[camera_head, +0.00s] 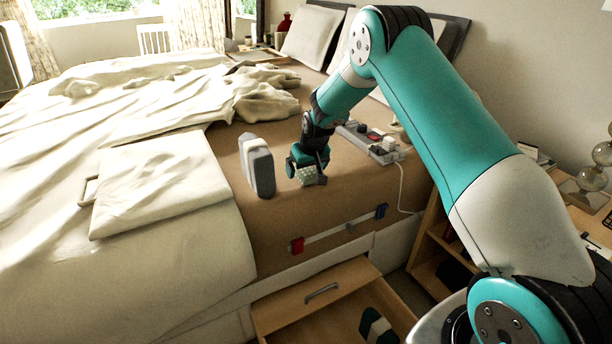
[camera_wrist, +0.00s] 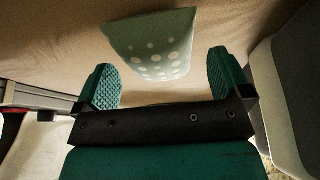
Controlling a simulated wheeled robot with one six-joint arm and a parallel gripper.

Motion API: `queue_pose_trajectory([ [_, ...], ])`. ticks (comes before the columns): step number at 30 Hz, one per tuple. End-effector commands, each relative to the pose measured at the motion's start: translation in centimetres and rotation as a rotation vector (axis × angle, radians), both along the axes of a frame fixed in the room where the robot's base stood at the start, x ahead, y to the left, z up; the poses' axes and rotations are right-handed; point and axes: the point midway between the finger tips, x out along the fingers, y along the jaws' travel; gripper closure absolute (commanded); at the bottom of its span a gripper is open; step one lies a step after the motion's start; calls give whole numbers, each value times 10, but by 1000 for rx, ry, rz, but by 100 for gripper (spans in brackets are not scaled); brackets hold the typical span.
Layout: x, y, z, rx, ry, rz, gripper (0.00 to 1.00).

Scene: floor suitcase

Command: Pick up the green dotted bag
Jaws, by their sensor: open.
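The green dotted bag (camera_wrist: 153,45) is pale green with white dots and stands on the brown bed surface. In the wrist view it is ahead of my gripper (camera_wrist: 163,80), roughly between the two teal fingertips, with space on both sides. In the head view the bag (camera_head: 306,175) is small and partly hidden by my gripper (camera_head: 308,165), which is down close to it. My gripper is open and holds nothing. I cannot tell from these views whether a finger touches the bag.
A grey-white upright case (camera_head: 257,167) stands close left of my gripper. A power strip (camera_head: 370,143) with plugs and a cable lies to the right. A folded cream cloth (camera_head: 165,182) lies further left. An open drawer (camera_head: 322,298) juts out below the bed edge.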

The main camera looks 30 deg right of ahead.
Motion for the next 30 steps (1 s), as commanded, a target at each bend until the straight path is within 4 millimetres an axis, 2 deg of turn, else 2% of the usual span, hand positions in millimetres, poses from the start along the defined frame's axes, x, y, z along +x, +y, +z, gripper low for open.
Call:
queue_pose_trajectory([
  [3, 3, 0, -8, 0, -1, 0, 4],
  [22, 4, 0, -12, 0, -1, 0, 4],
  [23, 4, 0, -12, 0, -1, 0, 8],
  [29, 4, 0, -12, 0, -1, 0, 54],
  [30, 4, 0, -12, 0, -1, 0, 57],
])
